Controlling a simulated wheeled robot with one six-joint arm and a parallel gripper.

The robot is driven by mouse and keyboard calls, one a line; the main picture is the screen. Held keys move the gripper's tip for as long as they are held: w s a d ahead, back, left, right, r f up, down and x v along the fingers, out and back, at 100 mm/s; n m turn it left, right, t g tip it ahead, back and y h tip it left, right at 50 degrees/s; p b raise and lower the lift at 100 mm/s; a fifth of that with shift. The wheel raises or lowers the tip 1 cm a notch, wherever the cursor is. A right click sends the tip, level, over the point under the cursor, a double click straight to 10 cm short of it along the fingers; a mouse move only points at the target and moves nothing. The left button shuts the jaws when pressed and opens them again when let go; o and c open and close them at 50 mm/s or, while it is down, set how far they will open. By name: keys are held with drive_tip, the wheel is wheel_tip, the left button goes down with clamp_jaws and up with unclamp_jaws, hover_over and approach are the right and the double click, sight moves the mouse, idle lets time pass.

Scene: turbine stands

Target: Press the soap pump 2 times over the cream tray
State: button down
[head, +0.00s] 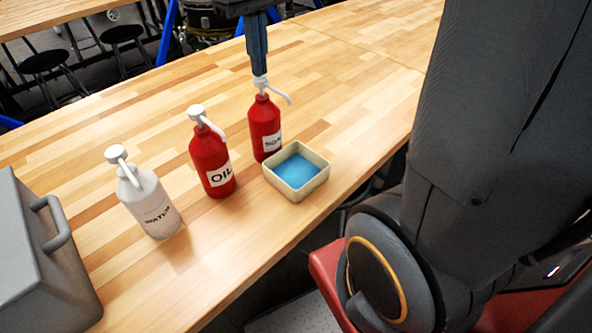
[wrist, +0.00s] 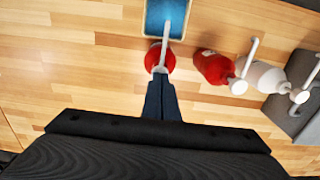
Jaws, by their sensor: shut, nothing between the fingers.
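The soap pump bottle (head: 264,132) is red with a white pump head and a partly readable label. It stands upright on the wooden table, behind the cream tray (head: 318,179). The tray has a blue inside, and the soap spout points out toward it. My gripper (head: 260,76) is shut and points down, with its tips at the top of the soap pump head; contact is hard to tell. In the wrist view my gripper (wrist: 161,78) covers part of the red soap bottle (wrist: 153,58), and the white spout (wrist: 166,38) reaches over the tray's blue inside.
A red bottle marked OIL (head: 210,160) and a white bottle marked WATER (head: 148,203) stand to the left of the soap. A grey box with a handle (head: 35,250) is at the near left. The table is clear behind and right of the soap.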

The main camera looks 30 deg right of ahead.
drive_tip(key=shift+r, duration=0.15)
wheel_tip(320, 180, up, 6)
drive_tip(key=p, duration=0.6)
idle(0.5)
